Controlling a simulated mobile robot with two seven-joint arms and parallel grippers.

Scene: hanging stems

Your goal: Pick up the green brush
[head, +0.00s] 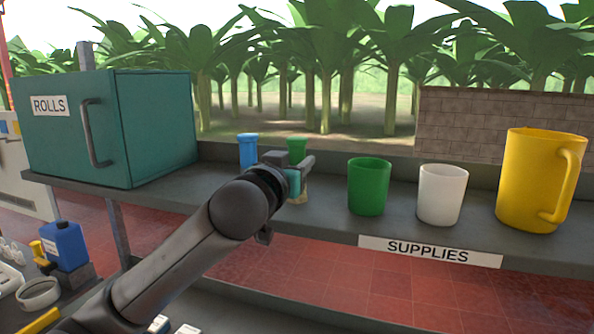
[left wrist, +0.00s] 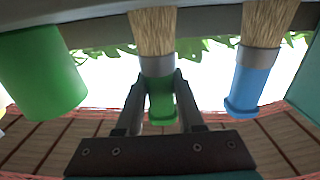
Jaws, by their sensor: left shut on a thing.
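The green brush stands upright, bristles down, on the grey shelf; its green handle (head: 297,147) shows above my left gripper (head: 293,178) in the head view. In the left wrist view, which is upside down, the green brush (left wrist: 160,98) sits between the two fingers of my left gripper (left wrist: 158,80). The fingers are closed on its handle near the bristles. The head view hides part of the brush behind the gripper. My right gripper is not in view.
A blue brush (head: 248,148) stands close to the left of the green one. A green cup (head: 369,186), white cup (head: 441,194) and yellow jug (head: 535,180) stand to the right on the shelf (head: 325,215). A teal cabinet (head: 155,130) stands at the left.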

